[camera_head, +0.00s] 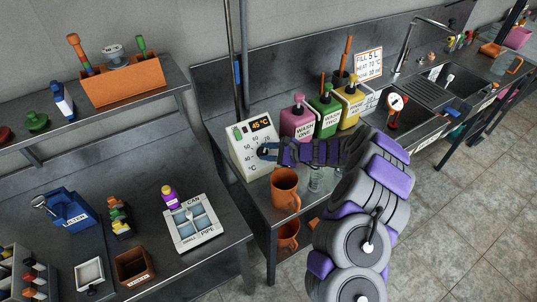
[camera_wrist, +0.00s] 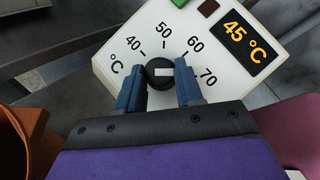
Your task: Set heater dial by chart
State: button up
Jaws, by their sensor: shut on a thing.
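The white heater box (camera_head: 252,137) stands on the steel counter, with numbers and a black dial knob (camera_wrist: 160,73) on its face. My gripper (camera_head: 267,152) is at the knob; in the wrist view its blue fingers (camera_wrist: 160,88) are shut on it from both sides. A white mark on the knob lies roughly level in that view; its exact setting is hard to tell. The scale shows 40, 50, 60 and 70. The orange display (camera_wrist: 245,35) reads 45 °C. The chart (camera_head: 369,63) on the wall reads FILL 5 L, HEAT 70 °C, with a third line.
An orange jug (camera_head: 285,190) stands just below the box near the counter edge. Pink (camera_head: 298,124), green (camera_head: 325,117) and yellow (camera_head: 351,108) bottles stand to the right. A glass jar (camera_head: 316,180) is close under my arm.

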jog(key=shift+s+f, duration=0.1)
jog(key=shift+f, duration=0.15)
dwell(0.3)
jog(key=o, duration=1)
jog(key=shift+a+r, duration=0.15)
jog(key=p+v, duration=0.2)
jog(key=v, duration=1.5)
jog(key=shift+s+p, duration=0.2)
jog(key=shift+p, duration=0.2)
